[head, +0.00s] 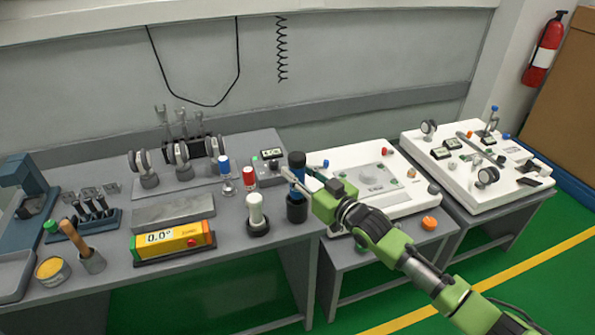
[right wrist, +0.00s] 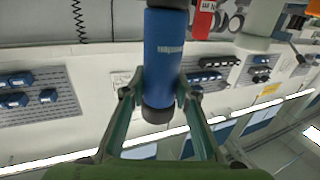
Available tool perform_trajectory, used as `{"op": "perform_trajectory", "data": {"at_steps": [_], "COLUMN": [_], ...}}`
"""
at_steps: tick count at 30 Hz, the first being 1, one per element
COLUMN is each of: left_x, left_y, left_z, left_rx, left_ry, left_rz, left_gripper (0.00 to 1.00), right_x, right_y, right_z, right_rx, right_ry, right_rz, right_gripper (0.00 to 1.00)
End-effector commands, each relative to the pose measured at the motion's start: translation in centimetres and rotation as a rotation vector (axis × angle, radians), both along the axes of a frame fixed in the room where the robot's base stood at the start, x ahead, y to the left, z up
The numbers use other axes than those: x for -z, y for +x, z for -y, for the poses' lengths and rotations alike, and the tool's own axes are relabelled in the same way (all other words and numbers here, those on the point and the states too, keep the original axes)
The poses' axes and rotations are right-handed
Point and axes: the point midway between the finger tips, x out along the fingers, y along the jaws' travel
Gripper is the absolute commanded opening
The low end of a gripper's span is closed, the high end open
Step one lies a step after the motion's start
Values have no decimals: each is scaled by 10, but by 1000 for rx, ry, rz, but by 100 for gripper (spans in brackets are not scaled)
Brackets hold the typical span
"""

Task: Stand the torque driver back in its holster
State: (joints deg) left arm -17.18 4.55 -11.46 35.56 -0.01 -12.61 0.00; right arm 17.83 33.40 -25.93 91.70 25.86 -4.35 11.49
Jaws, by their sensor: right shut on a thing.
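The torque driver (head: 297,160) is a blue cylinder with a dark end. It is held upright in the fingers of my right gripper (head: 297,180). In the right wrist view the blue body (right wrist: 164,60) sits between the two green fingers (right wrist: 160,88), with one finger on each side. A dark round cup, which looks like the holster (head: 297,212), stands on the bench directly below the driver. My fingers cover the middle of the driver. I cannot tell whether its lower end is inside the cup or just above it. My left gripper is not in view.
A white-topped bottle on a dark base (head: 257,214), a red-capped bottle (head: 249,177) and a blue-capped flask (head: 225,176) stand left of the cup. A small display device (head: 270,155) is behind. A white panel (head: 372,215) lies to the right.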

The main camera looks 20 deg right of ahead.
Motion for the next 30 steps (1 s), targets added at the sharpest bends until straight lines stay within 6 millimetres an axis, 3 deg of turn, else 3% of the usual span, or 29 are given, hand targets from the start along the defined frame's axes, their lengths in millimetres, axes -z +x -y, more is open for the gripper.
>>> {"op": "perform_trajectory", "data": {"at_steps": [26, 27, 28, 30], "left_x": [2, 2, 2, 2], "left_y": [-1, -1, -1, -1], "left_z": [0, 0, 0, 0], "left_rx": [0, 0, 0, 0], "left_ry": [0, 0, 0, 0], "left_rz": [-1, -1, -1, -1], "left_gripper": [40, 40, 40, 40], "right_x": [3, 3, 3, 3], "right_y": [0, 0, 0, 0], "right_z": [0, 0, 0, 0], "right_rx": [0, 0, 0, 0], "right_ry": [2, 2, 2, 1], "right_rz": [5, 5, 5, 4], "right_gripper": [1, 37, 45, 46]}}
